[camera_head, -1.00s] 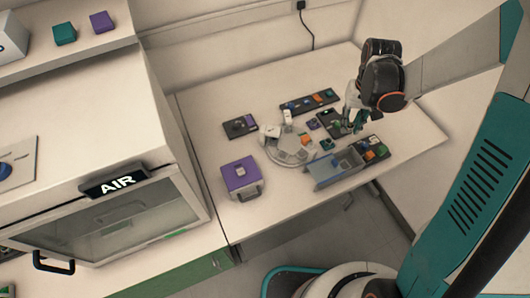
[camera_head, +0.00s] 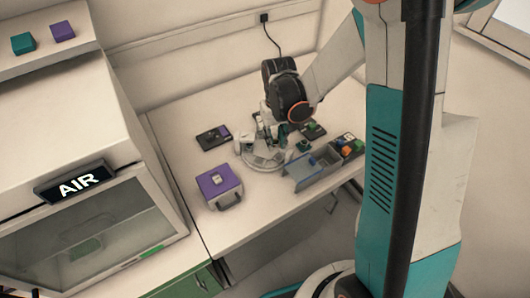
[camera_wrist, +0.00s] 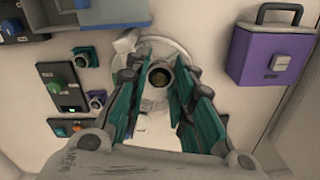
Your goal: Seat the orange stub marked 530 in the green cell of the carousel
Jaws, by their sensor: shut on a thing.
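The pale round carousel (camera_head: 262,162) stands on the bench, with several small upright parts around it. My gripper (camera_wrist: 160,72) is over the carousel and is shut on a small round piece (camera_wrist: 161,76) with a pale rim and a dark brownish-gold centre. I cannot read a mark on it or tell whether it is the orange stub. In the head view my wrist hides the fingertips and the back of the carousel. In the wrist view the fingers and the piece cover much of the carousel, and I cannot make out its green cell.
A purple case with a handle (camera_head: 218,187) stands in front left of the carousel. A black tray (camera_head: 213,137) lies behind left.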

